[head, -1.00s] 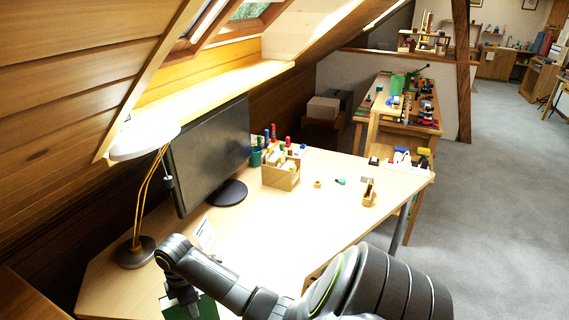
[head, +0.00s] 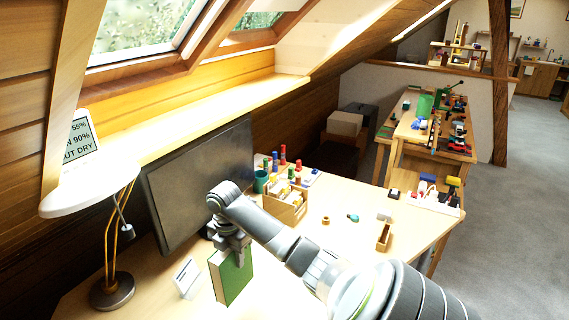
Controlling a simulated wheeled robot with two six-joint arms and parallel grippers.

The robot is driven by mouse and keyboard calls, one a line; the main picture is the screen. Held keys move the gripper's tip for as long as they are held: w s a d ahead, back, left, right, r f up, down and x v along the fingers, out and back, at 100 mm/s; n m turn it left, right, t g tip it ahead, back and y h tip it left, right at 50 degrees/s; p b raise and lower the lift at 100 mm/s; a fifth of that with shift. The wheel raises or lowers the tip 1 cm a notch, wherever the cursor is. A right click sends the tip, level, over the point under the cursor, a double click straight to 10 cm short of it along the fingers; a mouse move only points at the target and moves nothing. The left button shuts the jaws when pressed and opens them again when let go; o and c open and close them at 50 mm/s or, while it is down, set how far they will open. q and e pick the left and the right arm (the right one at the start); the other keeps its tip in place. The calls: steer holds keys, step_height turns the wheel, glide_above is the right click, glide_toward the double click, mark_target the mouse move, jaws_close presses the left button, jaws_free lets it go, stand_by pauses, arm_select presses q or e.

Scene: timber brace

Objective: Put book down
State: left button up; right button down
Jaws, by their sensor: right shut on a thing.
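A green book (head: 232,277) is upright over the desk (head: 300,247), in front of the black monitor (head: 202,185). My right gripper (head: 232,250) is shut on the top of the book, with the arm coming in from the lower right. I cannot tell whether the book's lower edge touches the desk. My left gripper is not in view.
A small white card stand (head: 186,277) is close to the book's left. A lamp (head: 112,290) stands further left. A wooden box of supplies (head: 286,208) is behind the arm. The desk's right part is mostly clear, with a few small items.

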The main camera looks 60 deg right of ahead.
mark_target(237, 278)
steer(key=shift+f, duration=0.6)
step_height(237, 278, down, 4)
steer(key=shift+d+f+p, duration=0.1)
steer(key=shift+p, duration=0.5)
step_height(237, 278, down, 4)
steer(key=shift+r, duration=0.2)
steer(key=shift+f, duration=0.3)
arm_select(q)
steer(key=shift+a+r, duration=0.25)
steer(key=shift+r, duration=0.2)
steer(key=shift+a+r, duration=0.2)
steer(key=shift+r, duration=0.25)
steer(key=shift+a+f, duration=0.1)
arm_select(e)
steer(key=shift+f, duration=0.1)
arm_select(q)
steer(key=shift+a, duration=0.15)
arm_select(e)
steer(key=c, duration=0.9)
jaws_free()
